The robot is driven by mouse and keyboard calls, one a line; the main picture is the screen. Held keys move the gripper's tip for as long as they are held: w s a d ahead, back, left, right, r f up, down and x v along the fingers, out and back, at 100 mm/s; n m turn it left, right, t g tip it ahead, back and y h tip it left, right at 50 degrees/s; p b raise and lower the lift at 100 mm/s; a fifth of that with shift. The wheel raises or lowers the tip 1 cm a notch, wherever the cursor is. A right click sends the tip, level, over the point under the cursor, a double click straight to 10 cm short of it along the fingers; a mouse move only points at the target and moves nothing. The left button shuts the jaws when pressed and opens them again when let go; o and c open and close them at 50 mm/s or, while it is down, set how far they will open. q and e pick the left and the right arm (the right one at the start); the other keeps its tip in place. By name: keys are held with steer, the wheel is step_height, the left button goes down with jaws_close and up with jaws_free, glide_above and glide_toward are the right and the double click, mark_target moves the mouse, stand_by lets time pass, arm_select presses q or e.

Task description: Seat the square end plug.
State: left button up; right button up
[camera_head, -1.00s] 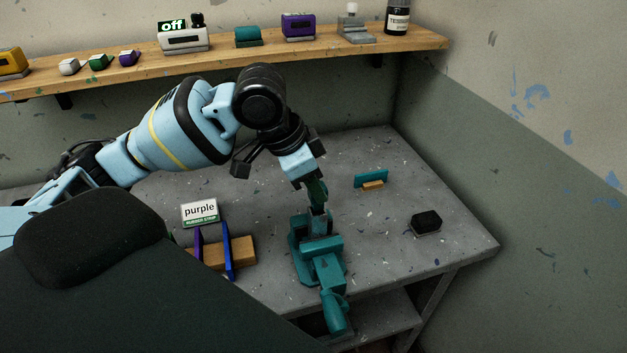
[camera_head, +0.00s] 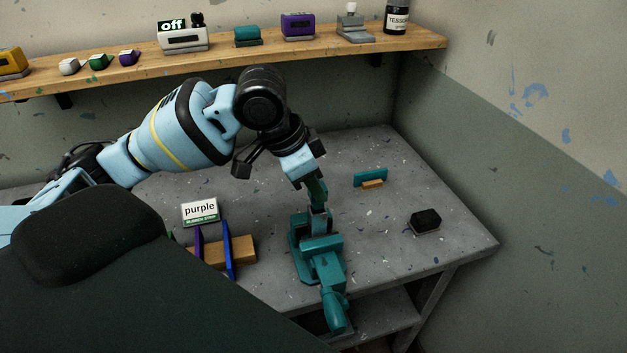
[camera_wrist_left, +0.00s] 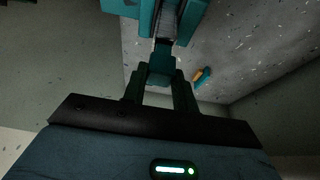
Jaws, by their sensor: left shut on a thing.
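My left gripper (camera_head: 318,203) reaches down from the upper left, its fingers shut on a small teal plug (camera_wrist_left: 160,70). In the head view the fingers mostly hide the plug. Straight below it, a teal vise (camera_head: 318,262) stands on the bench and holds a grey upright tube (camera_head: 320,224). The tube (camera_wrist_left: 167,22) also shows in the wrist view, just beyond the plug and roughly in line with it. I cannot tell whether the plug touches the tube or has entered it. My right gripper is out of view.
A wooden block with blue and purple upright pieces (camera_head: 228,250) and a "purple" sign (camera_head: 200,211) stand left of the vise. A teal-and-orange piece (camera_head: 371,178) and a black block (camera_head: 425,221) lie to the right. A loaded shelf (camera_head: 220,60) runs behind.

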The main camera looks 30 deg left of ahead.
arm_select(q)
steer(key=shift+f, duration=0.25)
steer(key=shift+f, duration=0.35)
steer(key=shift+f, duration=0.85)
steer(key=o, duration=1)
steer(key=shift+o, duration=0.2)
steer(key=v, duration=0.7)
steer(key=shift+r, duration=0.4)
steer(key=shift+s+f, duration=0.1)
steer(key=shift+s, duration=0.1)
